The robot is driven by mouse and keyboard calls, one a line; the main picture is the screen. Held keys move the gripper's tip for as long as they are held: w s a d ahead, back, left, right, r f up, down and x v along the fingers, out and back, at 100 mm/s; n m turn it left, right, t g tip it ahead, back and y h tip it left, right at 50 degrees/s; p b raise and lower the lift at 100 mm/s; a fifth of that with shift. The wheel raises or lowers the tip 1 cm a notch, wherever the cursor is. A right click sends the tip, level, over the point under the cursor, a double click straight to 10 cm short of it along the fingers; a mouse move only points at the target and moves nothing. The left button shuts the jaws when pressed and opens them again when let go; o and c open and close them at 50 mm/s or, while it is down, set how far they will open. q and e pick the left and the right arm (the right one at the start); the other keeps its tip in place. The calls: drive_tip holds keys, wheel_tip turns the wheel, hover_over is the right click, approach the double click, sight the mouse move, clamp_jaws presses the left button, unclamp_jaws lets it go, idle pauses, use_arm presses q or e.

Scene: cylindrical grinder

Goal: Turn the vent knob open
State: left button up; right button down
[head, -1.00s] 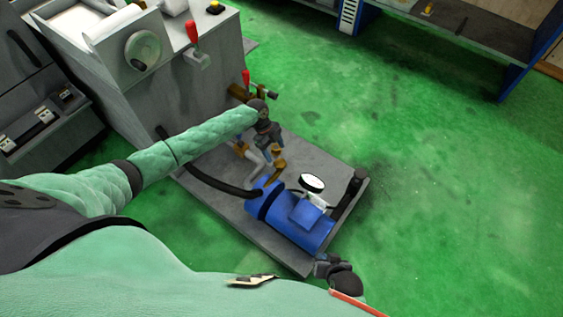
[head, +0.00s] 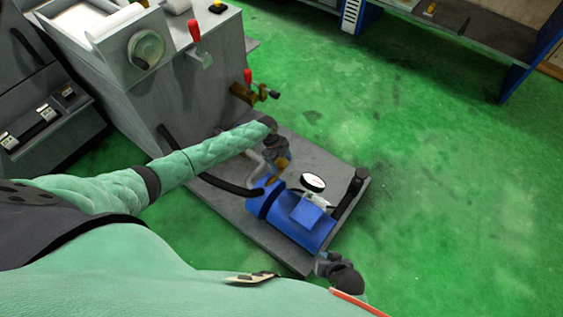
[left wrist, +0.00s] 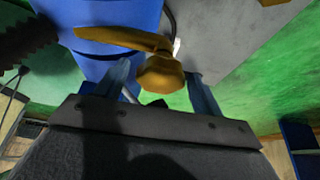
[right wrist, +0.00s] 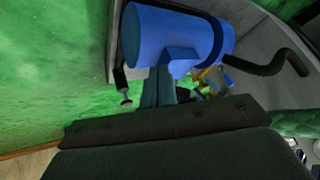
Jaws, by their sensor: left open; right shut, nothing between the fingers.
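A brass-coloured knob with a long side arm (left wrist: 160,74), which looks like the vent knob, is close up in the left wrist view, beside the blue motor. In the head view it shows at the pump (head: 283,162), partly covered by my left gripper (head: 277,158). My left gripper is open, with one finger on each side of the knob's round end in the left wrist view (left wrist: 160,90); I cannot tell whether they touch it. My right gripper (head: 322,266) is shut and empty near the base plate's front corner; its fingers also show in the right wrist view (right wrist: 158,88).
The blue motor (head: 318,233) and a round white-faced gauge (head: 312,182) sit on the grey base plate (head: 330,160). A black hose (head: 225,184) runs to the motor. A red-handled brass valve (head: 248,88) is on the machine's side. Green floor to the right is clear.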

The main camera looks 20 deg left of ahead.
use_arm(q)
drive_tip(key=c, duration=1)
